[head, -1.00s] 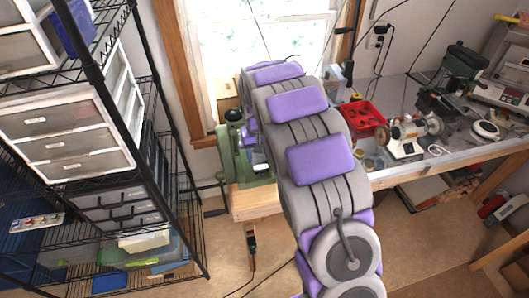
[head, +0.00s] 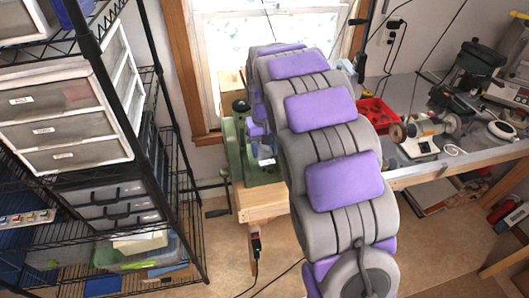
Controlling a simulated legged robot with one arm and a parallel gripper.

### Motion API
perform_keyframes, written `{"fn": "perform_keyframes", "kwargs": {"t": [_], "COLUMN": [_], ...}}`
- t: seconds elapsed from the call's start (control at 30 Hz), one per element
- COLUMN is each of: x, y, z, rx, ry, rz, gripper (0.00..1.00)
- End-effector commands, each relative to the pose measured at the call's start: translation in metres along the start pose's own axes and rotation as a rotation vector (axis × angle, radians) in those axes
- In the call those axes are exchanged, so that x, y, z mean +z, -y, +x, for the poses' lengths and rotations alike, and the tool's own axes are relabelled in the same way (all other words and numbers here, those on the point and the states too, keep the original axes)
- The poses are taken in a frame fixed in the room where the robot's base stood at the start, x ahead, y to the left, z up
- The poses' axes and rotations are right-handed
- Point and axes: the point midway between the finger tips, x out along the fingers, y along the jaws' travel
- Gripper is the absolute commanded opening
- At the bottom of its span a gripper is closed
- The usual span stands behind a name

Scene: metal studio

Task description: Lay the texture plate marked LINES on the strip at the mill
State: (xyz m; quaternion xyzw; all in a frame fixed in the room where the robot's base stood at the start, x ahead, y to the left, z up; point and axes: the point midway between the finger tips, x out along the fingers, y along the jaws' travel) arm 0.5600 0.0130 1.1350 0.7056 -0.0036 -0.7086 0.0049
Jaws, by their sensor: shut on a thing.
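The green mill (head: 235,150) stands on a wooden bench in front of the window, left of my arm. My arm reaches from the bottom of the picture toward the window, and its far end bends down beside the mill. Only a small purple and grey part of that end shows at the mill's right side. My gripper's fingers cannot be made out there. A small pale patch (head: 266,152) shows low at the mill, too small to identify. I cannot make out the LINES plate or the strip.
A black wire shelf with drawer units (head: 66,125) stands close on the left. The wooden bench (head: 262,202) bears the mill. On the right, a grey worktable (head: 440,168) holds a red tray (head: 377,115), a polishing machine (head: 425,130) and other tools. Some floor between shelf and bench is clear.

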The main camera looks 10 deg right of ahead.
Motion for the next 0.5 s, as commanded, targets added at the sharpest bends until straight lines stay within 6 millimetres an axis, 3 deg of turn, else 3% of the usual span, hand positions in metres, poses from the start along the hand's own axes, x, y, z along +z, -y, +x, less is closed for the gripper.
{"fn": "perform_keyframes", "kwargs": {"t": [0.23, 0.5], "x": [0.008, 0.001], "y": [-0.009, 0.002], "z": [0.0, 0.001], "rx": [-0.007, 0.001], "ry": [-0.004, -0.004], "rz": [0.002, 0.002], "gripper": [0.21, 0.21]}}
